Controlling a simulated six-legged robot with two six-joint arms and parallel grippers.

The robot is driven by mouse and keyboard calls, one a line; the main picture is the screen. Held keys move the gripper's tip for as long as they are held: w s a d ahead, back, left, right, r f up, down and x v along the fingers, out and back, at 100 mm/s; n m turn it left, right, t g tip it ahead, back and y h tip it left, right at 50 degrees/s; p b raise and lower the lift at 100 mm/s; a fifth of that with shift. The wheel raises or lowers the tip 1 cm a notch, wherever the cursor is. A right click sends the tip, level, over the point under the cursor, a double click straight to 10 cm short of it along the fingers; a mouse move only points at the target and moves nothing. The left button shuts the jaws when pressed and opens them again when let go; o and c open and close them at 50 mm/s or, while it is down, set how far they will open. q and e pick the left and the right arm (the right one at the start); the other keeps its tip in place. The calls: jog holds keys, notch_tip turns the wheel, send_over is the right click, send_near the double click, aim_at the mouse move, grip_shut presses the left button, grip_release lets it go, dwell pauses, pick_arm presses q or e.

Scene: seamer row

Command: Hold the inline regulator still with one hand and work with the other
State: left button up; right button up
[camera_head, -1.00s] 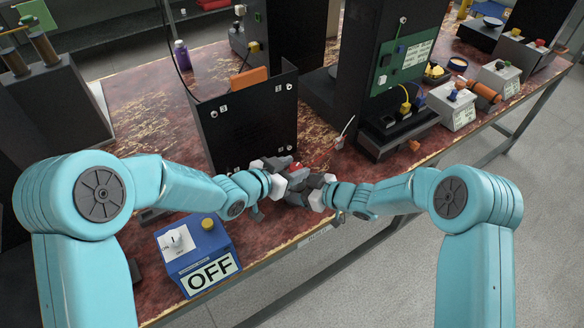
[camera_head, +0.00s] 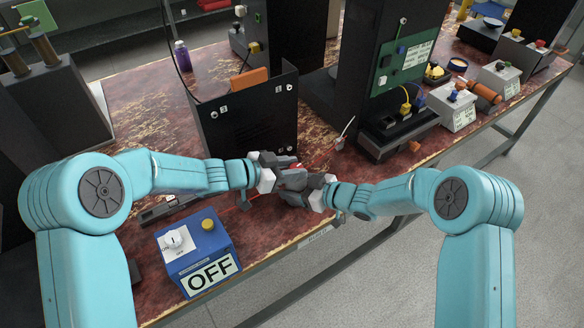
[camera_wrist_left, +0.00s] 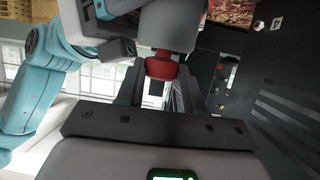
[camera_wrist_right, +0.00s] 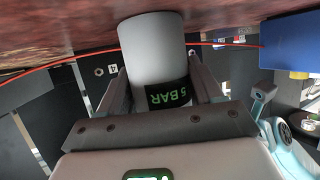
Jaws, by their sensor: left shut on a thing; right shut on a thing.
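The inline regulator is a grey cylinder with a green "5 BAR" readout on a black band; its body (camera_wrist_right: 152,48) fills the middle of the right wrist view. My right gripper (camera_wrist_right: 163,85) is shut around this body. In the left wrist view a red collar or knob (camera_wrist_left: 162,67) sits at the end of a grey cylinder, between the fingers of my left gripper (camera_wrist_left: 160,82), which is shut on it. In the head view the left gripper (camera_head: 288,172) and right gripper (camera_head: 300,192) meet near the table's front edge and mostly hide the regulator.
A blue box (camera_head: 200,262) marked "OFF", with a white dial and yellow button, stands front left. A black panel (camera_head: 250,125) rises behind the grippers. A thin red line (camera_wrist_right: 90,56) runs past the regulator. A black stand with a green board (camera_head: 400,60) is at right.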

pick_arm(q)
jog(key=m+g, duration=0.1)
jog(key=g, duration=0.1)
jog(key=m+g+h, duration=0.1)
jog(key=m+g, duration=0.1)
jog(key=m+g+h, duration=0.1)
jog(key=m+g, duration=0.1)
jog(key=shift+w+a+r, duration=0.1)
jog(key=shift+w, duration=0.2)
pick_arm(e)
jog(key=shift+s+f, duration=0.1)
pick_arm(q)
jog(key=shift+m+g, duration=0.3)
jog(key=o, duration=0.8)
jog(key=shift+a, duration=0.1)
jog(key=v, duration=0.7)
jog(key=shift+s+a+r, duration=0.1)
jog(key=shift+a, duration=0.05)
